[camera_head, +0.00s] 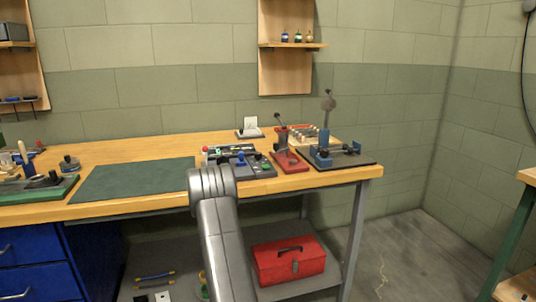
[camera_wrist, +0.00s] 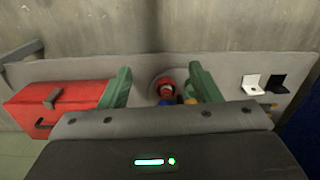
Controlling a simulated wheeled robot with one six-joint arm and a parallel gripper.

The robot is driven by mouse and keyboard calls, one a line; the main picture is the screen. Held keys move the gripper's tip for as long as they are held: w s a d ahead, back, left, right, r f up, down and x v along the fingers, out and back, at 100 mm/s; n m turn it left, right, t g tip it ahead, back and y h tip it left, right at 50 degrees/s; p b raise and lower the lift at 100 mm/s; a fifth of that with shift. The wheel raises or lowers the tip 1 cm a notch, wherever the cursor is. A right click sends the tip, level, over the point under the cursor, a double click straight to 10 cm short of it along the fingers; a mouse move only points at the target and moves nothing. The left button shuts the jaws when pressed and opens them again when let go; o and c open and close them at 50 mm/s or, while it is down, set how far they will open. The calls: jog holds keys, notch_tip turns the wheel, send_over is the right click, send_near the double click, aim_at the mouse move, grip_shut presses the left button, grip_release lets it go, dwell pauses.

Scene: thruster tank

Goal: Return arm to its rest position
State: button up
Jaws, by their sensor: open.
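My grey arm (camera_head: 216,235) rises in front of the workbench in the head view, with its rounded elbow near the bench's front edge. My gripper (camera_wrist: 160,72) shows in the wrist view as two green fingers, spread apart with nothing held between them. It faces the lower shelf (camera_wrist: 222,72). A small round red and blue item (camera_wrist: 166,92) shows beyond the gap between the fingers; I cannot tell how far it is. In the head view my gripper is hidden behind or below my arm.
A red toolbox (camera_head: 288,260) sits on the lower shelf, right of my arm; it also shows left of the fingers in the wrist view (camera_wrist: 58,108). The bench top (camera_head: 140,150) holds a green mat (camera_head: 135,180), a control panel (camera_head: 250,165) and clamps.

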notch_tip(320, 180, up, 6)
jog(key=s+d+p, duration=0.1)
jog(key=d+p, duration=0.1)
jog(key=p, duration=0.1)
jog(key=shift+s+d+f+m+p, duration=0.25)
jog(key=shift+m+p, duration=0.05)
